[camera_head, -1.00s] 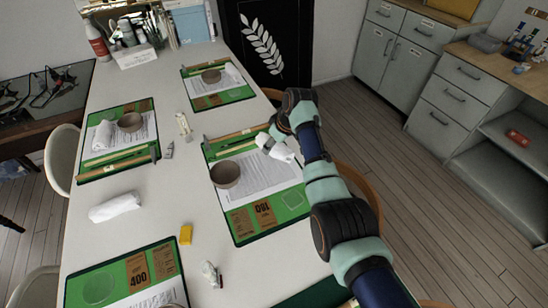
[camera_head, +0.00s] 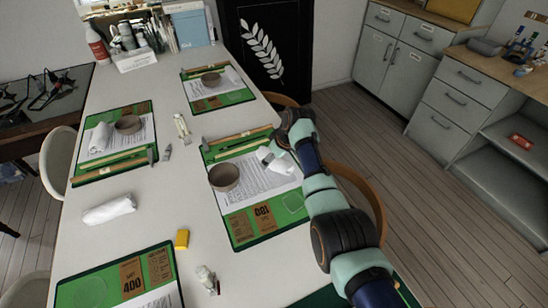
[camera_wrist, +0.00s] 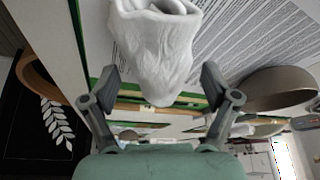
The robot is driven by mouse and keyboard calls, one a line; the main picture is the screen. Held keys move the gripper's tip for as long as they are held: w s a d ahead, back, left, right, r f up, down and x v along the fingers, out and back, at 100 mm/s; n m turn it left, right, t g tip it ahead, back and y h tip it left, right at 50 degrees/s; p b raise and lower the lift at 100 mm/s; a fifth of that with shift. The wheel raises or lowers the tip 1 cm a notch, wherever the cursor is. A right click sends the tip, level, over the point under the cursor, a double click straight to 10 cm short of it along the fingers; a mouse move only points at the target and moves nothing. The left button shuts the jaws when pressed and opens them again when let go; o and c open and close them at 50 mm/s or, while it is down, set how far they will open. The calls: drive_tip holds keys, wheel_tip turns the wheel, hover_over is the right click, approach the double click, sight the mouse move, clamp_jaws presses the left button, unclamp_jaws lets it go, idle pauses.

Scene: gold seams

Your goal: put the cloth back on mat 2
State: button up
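A bunched white cloth (camera_wrist: 155,50) is straight ahead of my gripper (camera_wrist: 160,75) in the wrist view. The dark fingers stand apart on either side of it, with narrow gaps showing. In the head view my gripper (camera_head: 268,155) and white cloth (camera_head: 283,164) are over the printed sheet of the right-hand green mat (camera_head: 243,226), marked 180. The cloth's far end is cut off in the wrist view, and its contact with the sheet cannot be told. I cannot read any mat number.
A brown bowl (camera_head: 224,178) sits left of my gripper on that mat. Another rolled white cloth (camera_head: 109,209) lies on the bare table (camera_head: 140,230). A third white cloth (camera_head: 101,138) lies on the back-left mat.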

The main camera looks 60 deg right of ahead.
drive_tip(key=shift+r+p, duration=0.3)
drive_tip(key=shift+r, duration=0.15)
drive_tip(key=p+v, duration=0.5)
drive_tip(key=v, duration=0.6)
drive_tip(key=shift+s+r, duration=0.2)
drive_tip(key=shift+r, duration=0.05)
drive_tip(key=shift+a, duration=0.1)
